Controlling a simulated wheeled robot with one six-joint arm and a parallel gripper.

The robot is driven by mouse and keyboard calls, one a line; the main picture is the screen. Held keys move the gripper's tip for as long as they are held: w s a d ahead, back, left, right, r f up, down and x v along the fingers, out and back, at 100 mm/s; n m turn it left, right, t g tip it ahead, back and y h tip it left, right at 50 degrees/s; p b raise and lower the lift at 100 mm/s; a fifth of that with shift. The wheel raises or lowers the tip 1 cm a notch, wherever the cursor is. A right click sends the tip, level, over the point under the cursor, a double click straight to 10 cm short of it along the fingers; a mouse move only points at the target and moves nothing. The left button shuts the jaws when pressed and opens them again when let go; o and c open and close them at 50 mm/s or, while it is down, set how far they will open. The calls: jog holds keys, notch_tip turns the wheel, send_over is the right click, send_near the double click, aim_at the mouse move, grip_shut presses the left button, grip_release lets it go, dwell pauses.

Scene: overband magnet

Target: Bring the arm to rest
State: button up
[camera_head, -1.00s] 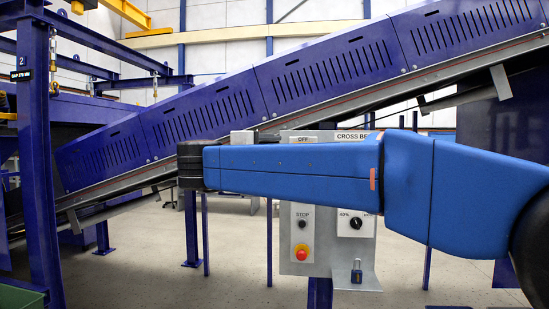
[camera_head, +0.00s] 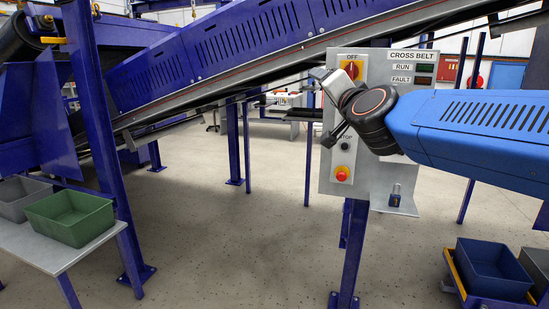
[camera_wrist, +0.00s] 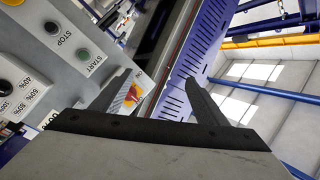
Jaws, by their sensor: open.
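My blue arm (camera_head: 470,122) reaches in from the right in the head view, in front of the grey cross belt control panel (camera_head: 376,185). My gripper (camera_head: 322,105) is at the panel's left edge, below the red and yellow OFF switch (camera_head: 351,70). In the wrist view my gripper (camera_wrist: 165,80) has its two dark fingers spread apart with nothing held between them. The OFF switch (camera_wrist: 133,94) shows between the fingers, beyond them. The START button (camera_wrist: 83,54) and STOP button (camera_wrist: 51,28) lie to the left. My wrist partly hides the panel in the head view.
A padlock (camera_head: 395,196) sits on the panel's lower ledge, near a red stop button (camera_head: 341,174). A blue inclined conveyor (camera_head: 240,45) runs behind. A green bin (camera_head: 70,216) stands on a table at left, and a blue bin (camera_head: 494,268) at lower right. The middle floor is clear.

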jog(key=s+d+f+n+g, duration=0.35)
jog(key=s+f, duration=0.45)
jog(key=f, duration=0.4)
jog(key=s+d+f+n+g, duration=0.4)
jog(key=s+f, duration=0.3)
jog(key=f, duration=0.6)
jog(key=s+d+f+g+h, duration=0.1)
jog(key=s+d+f+g, duration=0.2)
jog(key=s+f, duration=0.4)
jog(key=s+d+f+g+h, duration=0.2)
jog(key=s+d+f, duration=0.3)
jog(key=s+f, duration=0.3)
jog(key=shift+s+d+f+g, duration=0.15)
jog(key=shift+s+f+g, duration=0.05)
jog(key=shift+s+g, duration=0.7)
